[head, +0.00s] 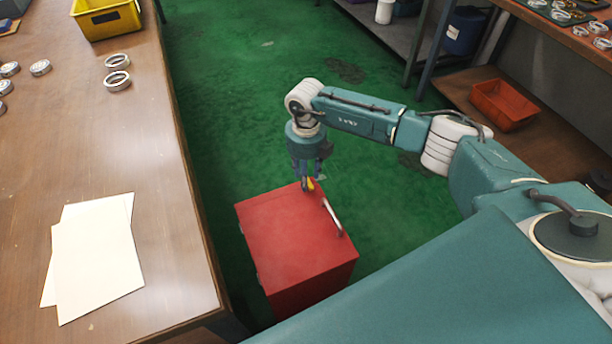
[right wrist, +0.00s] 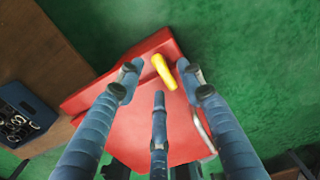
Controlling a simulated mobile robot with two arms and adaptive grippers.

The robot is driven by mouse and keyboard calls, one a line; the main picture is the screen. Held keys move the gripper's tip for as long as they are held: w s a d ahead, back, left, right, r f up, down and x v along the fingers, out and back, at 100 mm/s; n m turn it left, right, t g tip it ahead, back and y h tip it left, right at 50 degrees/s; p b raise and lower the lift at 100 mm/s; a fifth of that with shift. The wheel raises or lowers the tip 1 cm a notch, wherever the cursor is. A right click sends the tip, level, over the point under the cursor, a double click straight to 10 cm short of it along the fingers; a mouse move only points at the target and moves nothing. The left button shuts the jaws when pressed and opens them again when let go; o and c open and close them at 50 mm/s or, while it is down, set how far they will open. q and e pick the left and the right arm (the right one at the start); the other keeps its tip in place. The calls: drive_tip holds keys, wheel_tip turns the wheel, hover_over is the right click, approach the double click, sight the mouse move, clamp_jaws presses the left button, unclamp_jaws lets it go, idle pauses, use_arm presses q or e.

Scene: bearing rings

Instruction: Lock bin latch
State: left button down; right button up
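The red bin (head: 290,240) stands closed on the green floor beside the wooden table, with a pale bar handle (head: 332,217) on its lid. The yellow latch (head: 311,184) is at the lid's far edge. It also shows in the right wrist view (right wrist: 164,72), slanting across the edge of the red lid. My right gripper (head: 308,181) points down over that edge, its fingers around the latch. In the right wrist view my right gripper (right wrist: 160,82) has its fingers spread, with the latch between the tips; I cannot tell whether any finger touches it. My left gripper is not in view.
The wooden table (head: 150,180) at left carries white sheets (head: 95,257), several metal rings (head: 117,80) and a yellow container (head: 106,17). An orange container (head: 502,105) sits on a low shelf at right. Green floor beyond the bin is clear.

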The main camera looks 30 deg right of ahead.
wheel_tip(320, 180, up, 11)
idle(0.3)
idle(0.5)
